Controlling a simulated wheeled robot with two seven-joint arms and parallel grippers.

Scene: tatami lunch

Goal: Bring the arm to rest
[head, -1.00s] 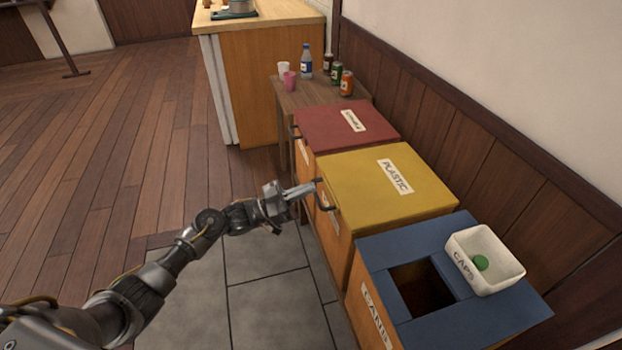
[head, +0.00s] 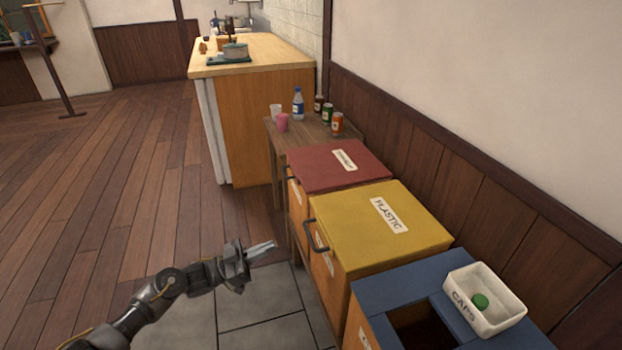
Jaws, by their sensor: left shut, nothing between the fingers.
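My left arm comes in from the lower left. Its gripper (head: 262,248) is shut and empty, over the grey floor tiles. It is to the left of the yellow-lidded plastic bin (head: 375,248) and apart from that bin's dark front handle (head: 313,237). My right gripper is not in view.
A red-lidded bin (head: 325,170) and an open-topped blue bin (head: 385,292) flank the yellow one. A white caps box (head: 493,318) with a green cap sits on the blue bin. A small table (head: 282,133) holds cups, a bottle and cans. The wooden floor (head: 130,180) at left is clear.

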